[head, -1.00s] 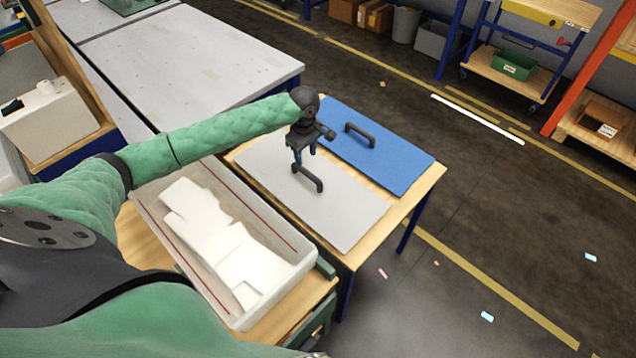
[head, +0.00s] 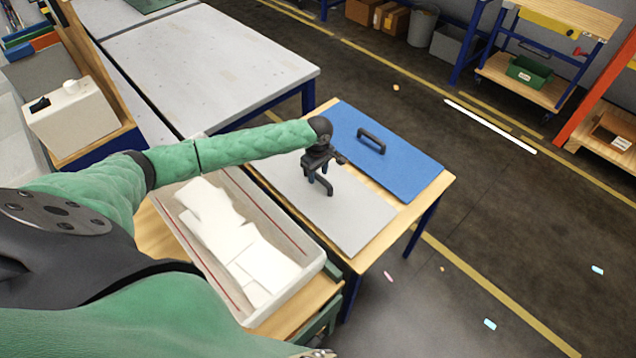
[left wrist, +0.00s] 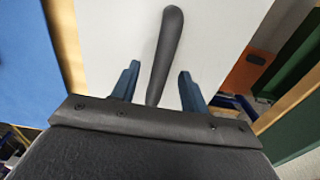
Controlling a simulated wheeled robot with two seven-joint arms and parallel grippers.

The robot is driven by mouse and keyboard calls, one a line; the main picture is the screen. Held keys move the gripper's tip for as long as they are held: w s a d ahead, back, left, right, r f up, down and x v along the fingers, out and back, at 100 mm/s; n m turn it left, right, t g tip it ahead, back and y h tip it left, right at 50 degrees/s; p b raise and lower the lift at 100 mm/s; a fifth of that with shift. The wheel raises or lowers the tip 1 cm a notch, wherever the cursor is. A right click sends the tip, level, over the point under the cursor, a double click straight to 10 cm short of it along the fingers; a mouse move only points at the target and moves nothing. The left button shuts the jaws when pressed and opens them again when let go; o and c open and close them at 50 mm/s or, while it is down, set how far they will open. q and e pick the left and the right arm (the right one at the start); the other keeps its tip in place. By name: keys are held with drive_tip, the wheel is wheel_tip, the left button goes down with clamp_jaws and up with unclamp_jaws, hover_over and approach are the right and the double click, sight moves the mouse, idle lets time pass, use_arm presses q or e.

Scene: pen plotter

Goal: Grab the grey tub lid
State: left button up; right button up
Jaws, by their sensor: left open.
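The grey tub lid (head: 352,216) lies flat on the wooden table, with a black bar handle (head: 327,188) on top. My left gripper (head: 317,178) is at the handle, pointing down and open. In the left wrist view, the handle (left wrist: 168,45) runs between the two parted blue fingers of my left gripper (left wrist: 158,72), with a gap on each side; the pale lid (left wrist: 110,35) lies behind it. Part of the handle is hidden by the gripper in the head view. My right gripper is not in view.
A blue lid (head: 400,165) with its own black handle (head: 371,141) lies beside the grey lid, toward the back right. An open tub (head: 318,268) holding white pieces stands at the near left. A large grey table (head: 210,60) is behind. The floor to the right is mostly clear.

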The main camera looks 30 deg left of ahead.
use_arm(q)
drive_tip(key=shift+c, duration=0.3)
clamp_jaws()
drive_tip(key=shift+r, duration=0.1)
